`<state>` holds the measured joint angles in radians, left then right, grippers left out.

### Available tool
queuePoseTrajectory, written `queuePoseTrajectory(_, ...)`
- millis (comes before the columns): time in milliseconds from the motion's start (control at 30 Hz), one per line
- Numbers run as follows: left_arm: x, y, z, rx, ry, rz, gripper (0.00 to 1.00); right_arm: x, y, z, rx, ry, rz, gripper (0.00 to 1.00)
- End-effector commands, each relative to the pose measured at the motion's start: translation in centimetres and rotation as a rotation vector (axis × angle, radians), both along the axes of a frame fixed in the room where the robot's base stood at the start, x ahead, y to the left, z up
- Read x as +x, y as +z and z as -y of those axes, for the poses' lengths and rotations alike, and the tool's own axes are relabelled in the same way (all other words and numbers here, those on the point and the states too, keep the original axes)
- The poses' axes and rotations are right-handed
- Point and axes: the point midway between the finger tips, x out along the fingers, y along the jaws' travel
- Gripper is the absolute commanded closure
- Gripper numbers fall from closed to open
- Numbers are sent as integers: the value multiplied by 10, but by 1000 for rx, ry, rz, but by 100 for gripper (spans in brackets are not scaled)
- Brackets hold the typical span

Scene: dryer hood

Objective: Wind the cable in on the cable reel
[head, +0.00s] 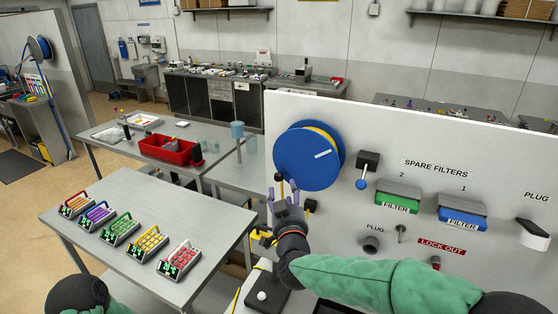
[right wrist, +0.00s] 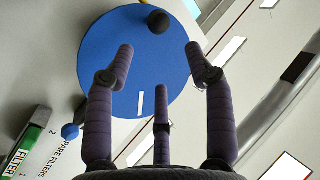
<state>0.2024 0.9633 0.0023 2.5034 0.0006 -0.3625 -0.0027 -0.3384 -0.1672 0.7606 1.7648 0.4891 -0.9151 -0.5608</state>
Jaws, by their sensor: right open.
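The cable reel is a big blue disc (head: 302,160) with a white stripe, mounted on the white panel. Some yellow shows behind its upper right edge. A black ball knob (head: 279,177) stands out at the disc's lower left; in the right wrist view the knob (right wrist: 158,21) is near the top. My right gripper (head: 287,188) is open, its fingers pointing up just below and beside the knob. In the right wrist view its purple fingers (right wrist: 160,72) are spread and empty, with the disc beyond them. I cannot tell the exact gap to the knob. My left gripper is out of view.
Right of the reel, the panel holds a black box with a blue knob (head: 362,184), a green filter (head: 397,205), a blue filter (head: 462,218) and plug fittings. A grey table (head: 200,243) with several coloured keypads stands left. A red bin (head: 171,150) sits behind.

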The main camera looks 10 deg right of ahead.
Motion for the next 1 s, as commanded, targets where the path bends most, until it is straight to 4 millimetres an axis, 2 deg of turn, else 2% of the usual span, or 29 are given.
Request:
queuePoseTrajectory(33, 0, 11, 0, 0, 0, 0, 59, -4, 2, 1, -60, 17, -19, 46)
queuePoseTrajectory(100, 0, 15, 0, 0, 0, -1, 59, -7, -3, -1, -123, 36, -37, 46)
queuePoseTrajectory(233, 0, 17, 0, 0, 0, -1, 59, -8, -9, -2, -174, 52, -52, 46)
queuePoseTrajectory(333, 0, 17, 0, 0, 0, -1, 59, -1, -9, -2, -178, 53, -51, 46)
queuePoseTrajectory(800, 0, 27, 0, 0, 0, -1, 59, 70, -9, -1, -173, 51, -51, 46)
queuePoseTrajectory(1000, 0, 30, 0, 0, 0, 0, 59, 90, -8, -1, -172, 51, -49, 46)
